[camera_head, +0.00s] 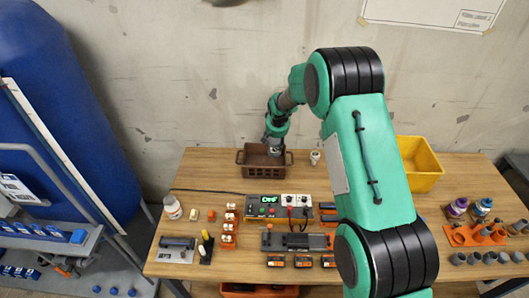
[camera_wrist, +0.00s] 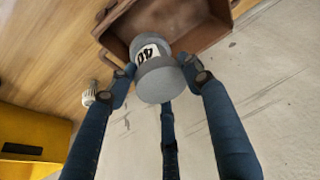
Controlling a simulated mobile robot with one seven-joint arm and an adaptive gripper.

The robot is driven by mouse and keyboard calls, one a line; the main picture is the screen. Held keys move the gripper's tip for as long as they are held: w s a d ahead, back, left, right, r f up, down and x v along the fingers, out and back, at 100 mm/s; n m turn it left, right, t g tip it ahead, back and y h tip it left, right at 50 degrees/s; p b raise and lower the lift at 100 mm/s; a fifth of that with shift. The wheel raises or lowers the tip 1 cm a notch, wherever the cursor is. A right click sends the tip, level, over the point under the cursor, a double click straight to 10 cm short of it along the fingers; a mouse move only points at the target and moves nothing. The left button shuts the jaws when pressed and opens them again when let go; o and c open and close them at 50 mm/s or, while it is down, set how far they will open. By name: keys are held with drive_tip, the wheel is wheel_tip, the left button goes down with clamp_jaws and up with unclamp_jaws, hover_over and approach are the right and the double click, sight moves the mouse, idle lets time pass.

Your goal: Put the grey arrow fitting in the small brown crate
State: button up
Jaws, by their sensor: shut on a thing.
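My gripper (camera_head: 274,146) is over the small brown crate (camera_head: 255,172) at the back of the workbench. In the wrist view, my gripper (camera_wrist: 159,75) has its three blue fingers closed around a grey round fitting (camera_wrist: 156,85). The fitting has a white label with dark marks; I cannot make out a clear arrow. It shows small in the head view (camera_head: 275,152). The brown crate (camera_wrist: 205,38) lies behind the fitting in the wrist view. I cannot tell whether the fitting touches the crate. Part of the crate's inside is hidden by the fitting and fingers.
A small white fitting (camera_head: 315,158) stands right of the crate. A yellow bin (camera_head: 422,180) is farther right. A control box (camera_head: 268,200) with cables sits in front of the crate. The wall (camera_head: 215,60) rises close behind the bench.

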drive_tip(key=shift+w+a+f+p, duration=0.1)
drive_tip(key=shift+w+a+p, duration=0.2)
drive_tip(key=shift+a, duration=0.5)
drive_tip(key=shift+w+a+f+p, duration=0.1)
drive_tip(key=shift+w+a+p, duration=0.15)
drive_tip(key=shift+a, duration=0.6)
drive_tip(key=shift+w+a+p, duration=0.2)
drive_tip(key=shift+a+p, duration=0.1)
drive_tip(key=shift+a, duration=0.5)
drive_tip(key=shift+f, duration=0.1)
wheel_tip(320, 180, down, 6)
drive_tip(key=shift+f, duration=0.1)
drive_tip(key=shift+f, duration=1.8)
drive_tip(key=shift+f, duration=0.1)
drive_tip(key=o, duration=1.2)
drive_tip(key=shift+o, duration=0.2)
